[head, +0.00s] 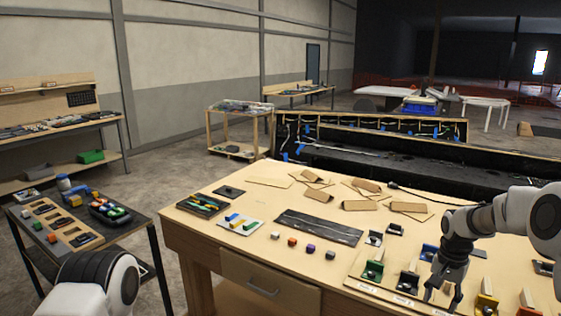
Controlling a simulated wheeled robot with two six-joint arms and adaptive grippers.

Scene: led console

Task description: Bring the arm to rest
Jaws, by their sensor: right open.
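My right arm comes in from the right edge. Its dark gripper (442,296) points down with its fingers apart, over the right part of the wooden table (220,255). No object shows between the fingers. It is among several small coloured fixtures on a light board, including a green one (372,271), a black one (408,281) and a yellow one (487,303). Whether it touches any of them I cannot tell. Part of my left arm shows at the bottom left; its gripper is out of the picture.
Small cubes (292,242) lie in a row in front of a dark mat (318,227). A tray with tools (202,205) and cardboard pieces (318,195) lie farther back. A dark side table (40,250) with parts stands left. Open floor lies between the tables.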

